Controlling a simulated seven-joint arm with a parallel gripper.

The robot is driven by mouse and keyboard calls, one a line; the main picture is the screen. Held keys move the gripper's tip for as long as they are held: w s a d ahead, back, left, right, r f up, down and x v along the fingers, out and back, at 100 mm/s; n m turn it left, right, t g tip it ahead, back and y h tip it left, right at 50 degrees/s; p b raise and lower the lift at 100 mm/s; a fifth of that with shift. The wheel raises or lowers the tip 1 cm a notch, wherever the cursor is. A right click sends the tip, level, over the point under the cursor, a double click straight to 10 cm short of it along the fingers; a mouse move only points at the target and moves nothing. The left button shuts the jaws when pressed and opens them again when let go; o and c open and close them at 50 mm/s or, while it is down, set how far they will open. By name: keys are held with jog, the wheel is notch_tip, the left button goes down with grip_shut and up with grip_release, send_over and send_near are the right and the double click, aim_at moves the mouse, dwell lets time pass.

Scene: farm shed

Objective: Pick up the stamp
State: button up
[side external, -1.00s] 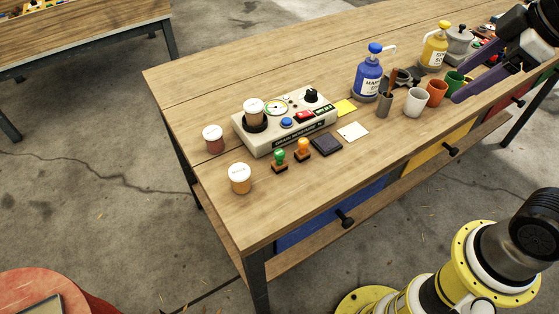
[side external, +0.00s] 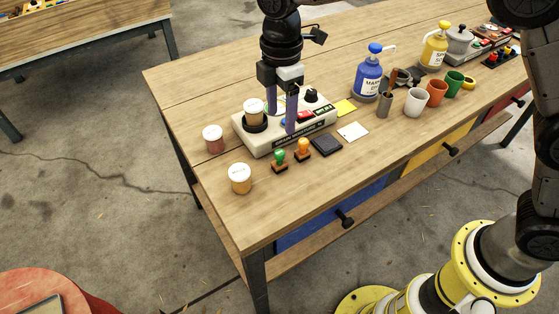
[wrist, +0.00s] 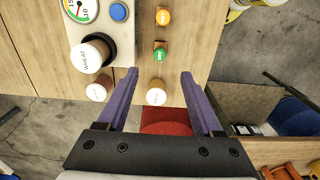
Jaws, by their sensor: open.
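Two stamps stand upright on the wooden table (side external: 215,205): one with a green handle (side external: 278,157) and one with an orange handle (side external: 303,146), each on a brown block. My gripper (side external: 281,121) is open and empty, pointing down above the grey machine (side external: 318,128) in the side view. In the wrist view the green stamp (wrist: 160,55) shows just beyond the gap between the fingertips (wrist: 160,74), with the orange stamp (wrist: 162,17) farther up. The fingers touch neither stamp. In the side view the fingers hide part of the machine.
A dark ink pad (side external: 326,145) and a white card (side external: 353,131) lie right of the stamps. White-lidded jars (side external: 240,179) stand to the left. Cups (side external: 416,102), a blue bottle (side external: 368,75) and a yellow bottle (side external: 434,48) stand farther right.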

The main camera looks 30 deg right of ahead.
aim_at(280, 152)
notch_tip(280, 152, down, 14)
jog(key=shift+r, duration=0.1)
grip_shut()
dwell(0.8)
